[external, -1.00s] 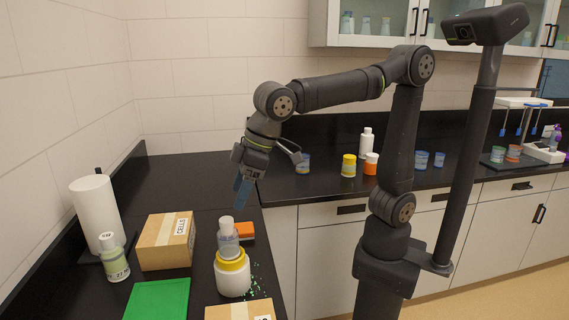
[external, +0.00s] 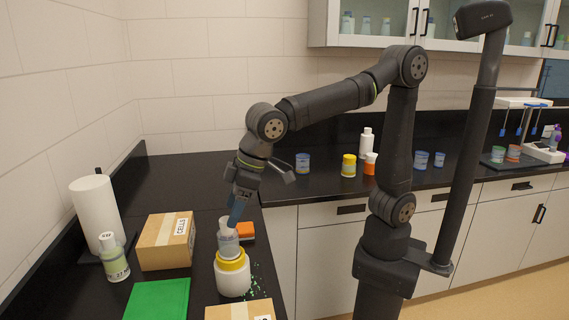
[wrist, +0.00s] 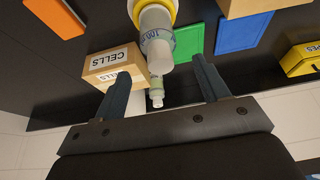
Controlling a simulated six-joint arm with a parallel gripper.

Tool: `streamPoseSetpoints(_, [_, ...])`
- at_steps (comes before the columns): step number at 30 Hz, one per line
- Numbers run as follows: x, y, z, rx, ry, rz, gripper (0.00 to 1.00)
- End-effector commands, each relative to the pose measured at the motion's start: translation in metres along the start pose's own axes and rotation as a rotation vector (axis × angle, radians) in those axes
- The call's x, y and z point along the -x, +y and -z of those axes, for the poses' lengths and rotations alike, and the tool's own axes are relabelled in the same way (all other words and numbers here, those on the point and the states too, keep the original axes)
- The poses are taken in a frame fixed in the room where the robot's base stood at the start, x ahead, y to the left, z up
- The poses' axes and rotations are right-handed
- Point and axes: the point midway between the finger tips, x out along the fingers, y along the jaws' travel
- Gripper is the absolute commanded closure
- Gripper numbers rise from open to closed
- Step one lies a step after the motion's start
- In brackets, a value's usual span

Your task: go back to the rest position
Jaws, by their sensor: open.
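My gripper (external: 237,212) is open, fingers pointing down, just above and beside a small translucent bottle (external: 228,244). The bottle has a pale cap and a blue-marked label. It stands upright on the yellow lid of a white jar (external: 232,283). In the wrist view the two fingers of my gripper (wrist: 160,68) are spread apart, and the bottle (wrist: 157,34) shows in the space ahead of them. Nothing is visibly held. In the external view a finger overlaps the bottle's top, so I cannot tell whether they touch.
An orange block (external: 246,230) lies behind the jar. Green bits (external: 258,282) lie to its right. The back counter's left part is clear.

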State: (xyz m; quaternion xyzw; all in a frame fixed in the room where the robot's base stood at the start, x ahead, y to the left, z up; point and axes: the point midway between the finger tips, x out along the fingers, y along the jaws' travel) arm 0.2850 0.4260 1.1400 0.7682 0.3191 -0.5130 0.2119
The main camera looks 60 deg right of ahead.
Motion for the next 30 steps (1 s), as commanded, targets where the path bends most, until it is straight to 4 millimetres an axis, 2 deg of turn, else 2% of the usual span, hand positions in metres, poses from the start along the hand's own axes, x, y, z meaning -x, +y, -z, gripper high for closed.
streamPoseSetpoints(3, [-0.026,0.000,-0.001,0.000,-0.005,-0.001,0.32])
streamPoseSetpoints(9, [-0.063,0.001,-0.003,0.000,-0.004,-0.001,0.32])
streamPoseSetpoints(10, [-0.063,0.000,-0.002,0.000,0.000,0.000,0.32])
streamPoseSetpoints(12, [-0.048,0.000,0.005,-0.001,0.005,0.001,0.32])
streamPoseSetpoints(18, [-0.032,0.000,0.011,0.000,0.002,0.000,0.32])
streamPoseSetpoints(30, [-0.028,0.000,0.012,0.000,0.000,0.000,0.32])
